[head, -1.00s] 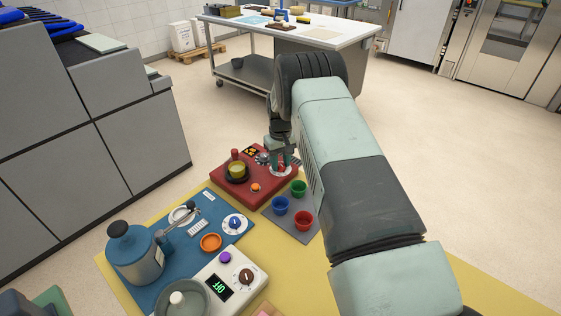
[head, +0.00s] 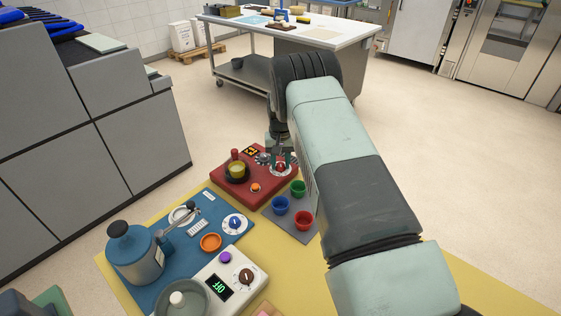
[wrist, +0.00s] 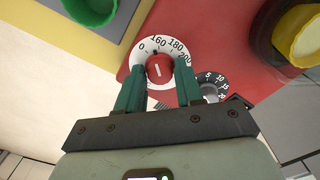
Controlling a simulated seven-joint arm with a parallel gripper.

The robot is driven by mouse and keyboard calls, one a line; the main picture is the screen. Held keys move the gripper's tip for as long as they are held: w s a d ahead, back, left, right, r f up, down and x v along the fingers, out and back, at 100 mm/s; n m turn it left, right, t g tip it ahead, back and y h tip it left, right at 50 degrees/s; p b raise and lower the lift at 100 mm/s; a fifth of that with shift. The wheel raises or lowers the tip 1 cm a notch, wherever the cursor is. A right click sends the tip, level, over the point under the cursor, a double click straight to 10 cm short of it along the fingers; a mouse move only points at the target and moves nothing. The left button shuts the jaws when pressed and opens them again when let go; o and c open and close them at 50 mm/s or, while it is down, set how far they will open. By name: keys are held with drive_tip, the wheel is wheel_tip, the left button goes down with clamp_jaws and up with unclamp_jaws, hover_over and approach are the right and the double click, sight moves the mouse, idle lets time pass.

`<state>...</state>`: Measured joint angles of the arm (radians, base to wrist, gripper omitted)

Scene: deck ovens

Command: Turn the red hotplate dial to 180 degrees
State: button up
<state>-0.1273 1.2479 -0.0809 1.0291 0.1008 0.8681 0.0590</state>
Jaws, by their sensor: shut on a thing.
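The red dial (wrist: 159,71) has a white line across its face and sits in a white ring marked 0, 160, 180 and 200. Its line points up, roughly towards the 160 mark; the exact reading is hard to tell. My gripper (wrist: 160,67) has its teal fingers on either side of the dial, shut on it. In the head view the dial (head: 281,168) is at the right corner of the red hotplate unit (head: 272,187), with my gripper (head: 280,157) reaching down over it.
A smaller grey dial (wrist: 212,85) is close beside the right finger. A yellow cup (head: 237,170) stands on the red unit. Green (head: 298,188), blue (head: 280,205) and red (head: 303,220) cups stand in front. A blue unit (head: 170,285) is further left.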

sight(281, 164)
drive_tip(key=m, duration=0.4)
drive_tip(key=shift+m, duration=0.3)
drive_tip(key=m, duration=0.4)
drive_tip(key=shift+m, duration=0.4)
drive_tip(key=o, duration=1)
wheel_tip(281, 164, up, 11)
drive_tip(key=shift+f, duration=0.1)
